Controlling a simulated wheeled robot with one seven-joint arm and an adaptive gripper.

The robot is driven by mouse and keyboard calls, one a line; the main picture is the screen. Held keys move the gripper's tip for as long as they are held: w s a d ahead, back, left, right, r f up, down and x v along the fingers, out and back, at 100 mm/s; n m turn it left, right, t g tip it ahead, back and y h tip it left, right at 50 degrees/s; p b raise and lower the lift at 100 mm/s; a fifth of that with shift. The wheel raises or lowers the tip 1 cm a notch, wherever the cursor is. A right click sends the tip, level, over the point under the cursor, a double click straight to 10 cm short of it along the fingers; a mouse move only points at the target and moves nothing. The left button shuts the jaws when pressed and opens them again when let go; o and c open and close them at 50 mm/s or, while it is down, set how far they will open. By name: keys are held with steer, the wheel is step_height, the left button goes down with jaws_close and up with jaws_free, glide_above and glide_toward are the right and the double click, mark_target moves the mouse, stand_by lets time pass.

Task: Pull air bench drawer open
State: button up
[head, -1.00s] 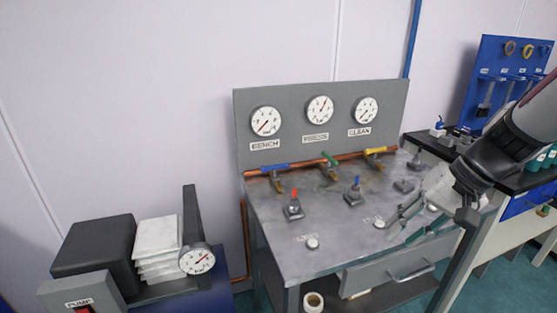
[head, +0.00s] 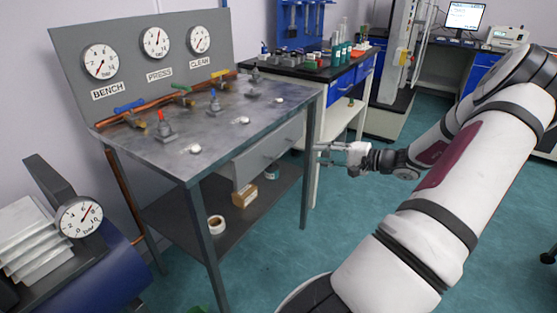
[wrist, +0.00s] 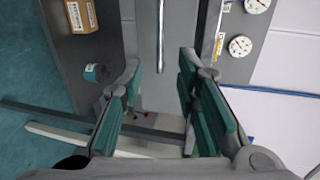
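The air bench (head: 150,145) is a grey metal table with a gauge panel at its back. Its drawer (head: 268,150) is a grey front under the bench top and looks shut. In the wrist view, the drawer front (wrist: 147,30) is upright in the picture, with a thin silver bar handle (wrist: 161,30) along it. My gripper (head: 322,152) is to the right of the drawer front, apart from it and pointing toward it. In the wrist view, my gripper (wrist: 160,68) has its teal-padded fingers spread, with nothing between them. The handle lies beyond the fingertips, roughly in line with the gap.
The lower shelf (head: 180,215) holds a white tape roll (head: 216,224) and a cardboard box (head: 244,196). A bench leg (head: 308,165) stands close to my gripper. A black-topped side bench (head: 335,68) is behind. The teal floor (head: 280,245) in front is clear.

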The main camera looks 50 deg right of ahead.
mark_target(288, 149)
steer(key=b+x, duration=0.2)
steer(key=x, duration=1.1)
steer(key=shift+w+f+b, duration=0.1)
steer(key=shift+w+b, duration=0.2)
jaws_close()
